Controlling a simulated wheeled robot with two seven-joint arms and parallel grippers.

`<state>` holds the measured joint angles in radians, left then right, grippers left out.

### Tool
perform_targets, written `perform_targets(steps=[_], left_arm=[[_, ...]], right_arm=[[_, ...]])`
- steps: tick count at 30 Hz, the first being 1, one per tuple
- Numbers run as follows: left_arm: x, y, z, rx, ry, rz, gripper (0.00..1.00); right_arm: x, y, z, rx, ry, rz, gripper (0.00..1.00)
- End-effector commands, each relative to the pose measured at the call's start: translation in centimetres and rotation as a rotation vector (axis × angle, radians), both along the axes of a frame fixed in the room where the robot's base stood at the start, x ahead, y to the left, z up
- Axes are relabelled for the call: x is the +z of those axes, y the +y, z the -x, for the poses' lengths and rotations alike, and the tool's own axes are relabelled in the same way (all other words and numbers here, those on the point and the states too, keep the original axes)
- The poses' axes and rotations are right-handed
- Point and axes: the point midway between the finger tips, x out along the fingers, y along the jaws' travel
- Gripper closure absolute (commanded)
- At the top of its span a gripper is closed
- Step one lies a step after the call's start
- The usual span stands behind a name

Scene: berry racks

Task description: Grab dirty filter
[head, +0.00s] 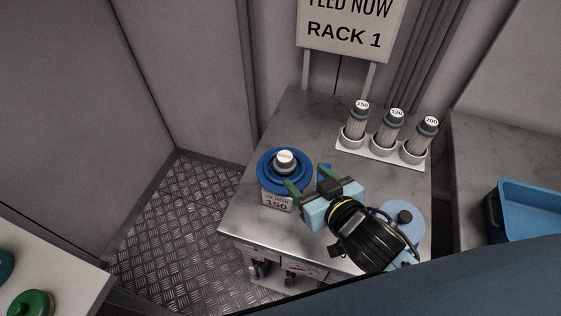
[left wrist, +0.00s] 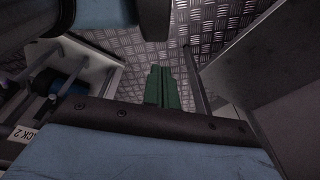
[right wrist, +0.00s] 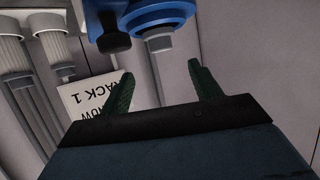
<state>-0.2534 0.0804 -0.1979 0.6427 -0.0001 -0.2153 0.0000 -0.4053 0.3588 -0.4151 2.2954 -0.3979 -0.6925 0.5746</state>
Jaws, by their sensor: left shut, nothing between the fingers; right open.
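A blue round housing (head: 266,166) stands open on the rack top, with a tag reading 150 on its front. A filter with a pale-topped grey cap (head: 285,159) sits upright in its middle; its lower part is hidden. My right gripper (head: 308,180) is open and empty, just right of and in front of the housing. In the right wrist view the housing (right wrist: 158,12) and the grey filter end (right wrist: 160,44) lie beyond the open fingers (right wrist: 160,70), apart from them. My left gripper (left wrist: 163,88) is shut and empty above the floor in the left wrist view.
A white holder (head: 372,155) at the back right holds three filters marked 150, 120 and 200. A light blue lid (head: 415,216) with a dark knob lies beside my right arm. A sign (head: 352,30) reads RACK 1. A blue bin (head: 530,205) stands at the right.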

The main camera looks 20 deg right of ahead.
Motion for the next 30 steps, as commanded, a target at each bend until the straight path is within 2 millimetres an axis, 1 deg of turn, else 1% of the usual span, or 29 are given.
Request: perform_targets(steps=[1, 4, 6, 8, 11, 14, 16, 18, 20, 24, 27, 30], left_arm=[[-0.2, 0.1, 1.5, 0.0, 0.021, -0.002, 1.0], [-0.5, 0.3, 4.9, 0.0, 0.075, -0.006, 1.0], [-0.6, 0.4, 6.8, 0.001, 0.105, -0.008, 1.0], [-0.7, 0.4, 7.6, 0.0, 0.117, -0.01, 1.0], [-0.7, 0.4, 7.5, -0.001, 0.114, -0.008, 1.0], [-0.7, 0.3, 6.1, -0.002, 0.094, -0.007, 1.0], [-0.6, 0.2, 4.9, -0.002, 0.074, -0.005, 1.0], [-0.6, 0.1, 3.9, -0.002, 0.058, -0.004, 1.0], [-0.6, 0.1, 3.5, -0.002, 0.051, -0.002, 1.0], [-0.7, 0.1, 3.7, -0.002, 0.056, -0.003, 1.0], [-0.8, 0.1, 4.2, -0.002, 0.063, -0.004, 1.0], [-0.8, 0.2, 4.8, -0.003, 0.072, -0.005, 1.0]], right_arm=[[-0.3, 0.2, -0.9, -0.001, -0.002, 0.001, 0.37], [-1.0, 0.5, -2.7, 0.0, -0.003, 0.003, 0.37], [-1.5, 0.7, -3.8, -0.001, -0.003, 0.003, 0.37], [-1.9, 0.9, -4.7, -0.001, -0.001, 0.002, 0.37], [-2.3, 1.1, -5.6, -0.001, 0.0, 0.001, 0.37], [-2.6, 1.2, -6.1, -0.001, 0.001, 0.001, 0.37], [-2.7, 1.2, -6.5, -0.001, 0.001, 0.001, 0.37], [-3.0, 1.4, -7.1, -0.001, 0.0, 0.002, 0.37], [-3.3, 1.6, -8.0, -0.001, 0.0, 0.003, 0.37], [-4.2, 1.9, -9.7, -0.002, 0.0, 0.003, 0.37], [-4.6, 2.1, -10.5, 0.0, 0.001, 0.002, 0.37], [-4.8, 2.2, -10.8, -0.001, 0.002, 0.002, 0.37]])
